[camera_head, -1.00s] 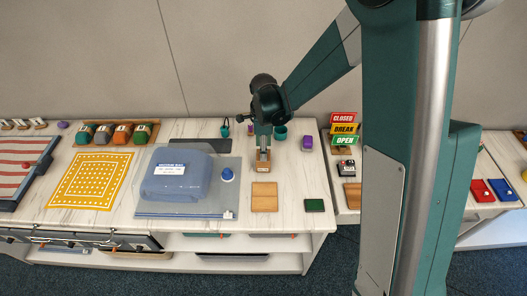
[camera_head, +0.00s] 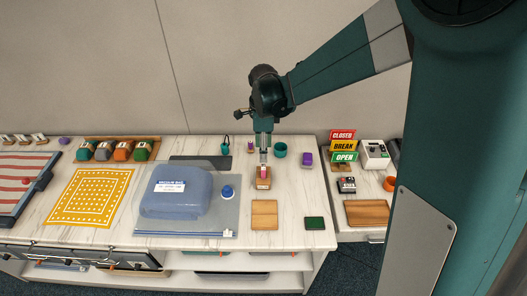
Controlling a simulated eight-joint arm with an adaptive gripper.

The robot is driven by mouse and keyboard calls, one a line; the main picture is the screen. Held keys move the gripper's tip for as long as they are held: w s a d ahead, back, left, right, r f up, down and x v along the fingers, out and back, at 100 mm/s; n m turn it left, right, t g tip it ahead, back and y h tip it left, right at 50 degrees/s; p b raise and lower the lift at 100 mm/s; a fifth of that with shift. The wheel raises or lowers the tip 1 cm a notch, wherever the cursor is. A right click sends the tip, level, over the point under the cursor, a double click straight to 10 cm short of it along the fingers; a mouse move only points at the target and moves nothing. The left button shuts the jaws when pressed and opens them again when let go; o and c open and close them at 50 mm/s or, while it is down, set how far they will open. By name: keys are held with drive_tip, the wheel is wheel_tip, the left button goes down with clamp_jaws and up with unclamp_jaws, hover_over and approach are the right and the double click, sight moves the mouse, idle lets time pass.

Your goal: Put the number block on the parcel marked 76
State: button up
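My gripper (camera_head: 264,163) points straight down at the back middle of the pale counter. A small pinkish block (camera_head: 264,173) shows right at its fingertips. It may be the number block, but no number is readable on it. The fingers are too small to tell whether they close on it. A small brown box-like piece (camera_head: 263,184) is directly under the gripper; I cannot tell whether the pink block touches it. I can read no 76 anywhere, so I cannot tell which thing is the marked parcel.
A wooden square (camera_head: 264,222) and a dark green pad (camera_head: 315,223) lie in front. A teal cup (camera_head: 280,150) and purple block (camera_head: 308,159) stand behind right.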

idle(0.8)
drive_tip(key=s+d+r+n+t, duration=0.2)
drive_tip(key=s+d+r+n, duration=0.35)
drive_tip(key=d+r, duration=0.3)
drive_tip(key=s+d+r+n+t, duration=0.2)
drive_tip(key=s+d+r+n, duration=0.2)
drive_tip(key=s, duration=0.6)
drive_tip(key=s+d+r+n+t, duration=0.3)
drive_tip(key=s+d+r+n, duration=0.1)
drive_tip(key=s+d+n, duration=0.4)
drive_tip(key=shift+s+d+r, duration=0.15)
drive_tip(key=shift+s+d, duration=0.55)
drive_tip(key=shift+s, duration=0.6)
